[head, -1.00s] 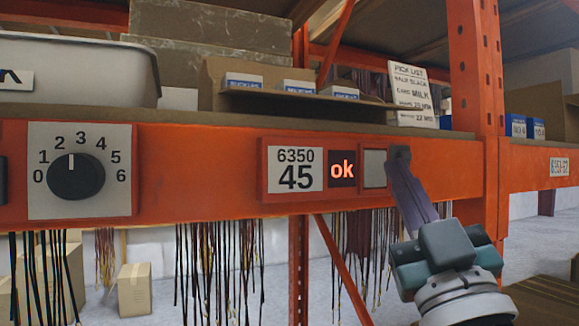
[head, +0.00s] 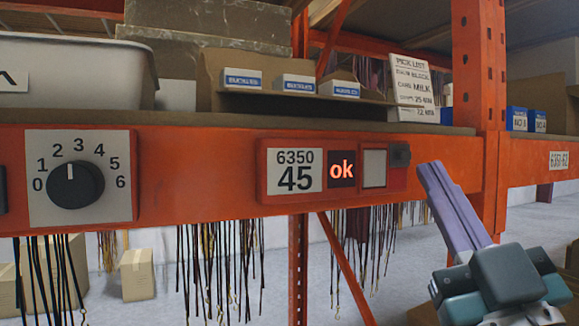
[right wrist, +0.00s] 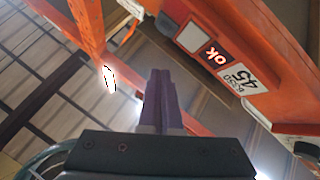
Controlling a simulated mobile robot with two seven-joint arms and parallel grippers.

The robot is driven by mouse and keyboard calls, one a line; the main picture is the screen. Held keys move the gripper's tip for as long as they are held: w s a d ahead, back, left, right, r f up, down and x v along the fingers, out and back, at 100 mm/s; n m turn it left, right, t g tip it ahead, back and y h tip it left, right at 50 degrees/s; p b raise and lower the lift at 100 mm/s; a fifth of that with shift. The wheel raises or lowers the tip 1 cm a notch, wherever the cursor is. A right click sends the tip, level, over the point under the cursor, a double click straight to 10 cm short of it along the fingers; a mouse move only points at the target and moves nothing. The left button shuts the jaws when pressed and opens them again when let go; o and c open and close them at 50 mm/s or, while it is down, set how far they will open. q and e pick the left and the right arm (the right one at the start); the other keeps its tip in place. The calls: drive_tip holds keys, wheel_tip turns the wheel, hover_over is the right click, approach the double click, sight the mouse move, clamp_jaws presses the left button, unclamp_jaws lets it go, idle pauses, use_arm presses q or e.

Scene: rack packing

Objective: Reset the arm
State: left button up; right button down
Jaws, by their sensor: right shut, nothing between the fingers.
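My right gripper (head: 432,170) is in front of the orange shelf beam at the right, with its purple fingers together and empty. It is apart from the label panel (head: 333,170), which reads 6350 45, shows a lit "ok" and has a grey square button (head: 375,168). In the right wrist view the shut fingers (right wrist: 160,75) point up at the centre, and the panel (right wrist: 222,62) is to their right. My left gripper is not in view.
A black rotary dial (head: 75,185) numbered 0 to 6 is on the beam at the left. The shelf above holds a grey bin (head: 75,75), a cardboard tray (head: 205,85) with small boxes and a pick list card (head: 412,82). Cords (head: 215,265) hang below. An orange upright (head: 478,80) stands at right.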

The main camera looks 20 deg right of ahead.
drive_tip(key=shift+w, duration=0.1)
drive_tip(key=a+f+n+g+y+p, duration=0.3)
drive_tip(key=a+f+g+y+p, duration=0.35)
drive_tip(key=f+g, duration=0.55)
drive_tip(key=s+f+m+g+p, duration=0.1)
drive_tip(key=s+f+g, duration=0.3)
drive_tip(key=s, duration=0.5)
drive_tip(key=s+f+m+g, duration=0.1)
drive_tip(key=s+f+g, duration=0.2)
drive_tip(key=s+g, duration=0.5)
wheel_tip(320, 180, up, 38)
drive_tip(key=s+t+p, duration=0.1)
drive_tip(key=s+p, duration=0.1)
drive_tip(key=p, duration=3.6)
drive_tip(key=shift+d+t, duration=0.15)
drive_tip(key=shift+t, duration=0.15)
drive_tip(key=shift+f, duration=0.1)
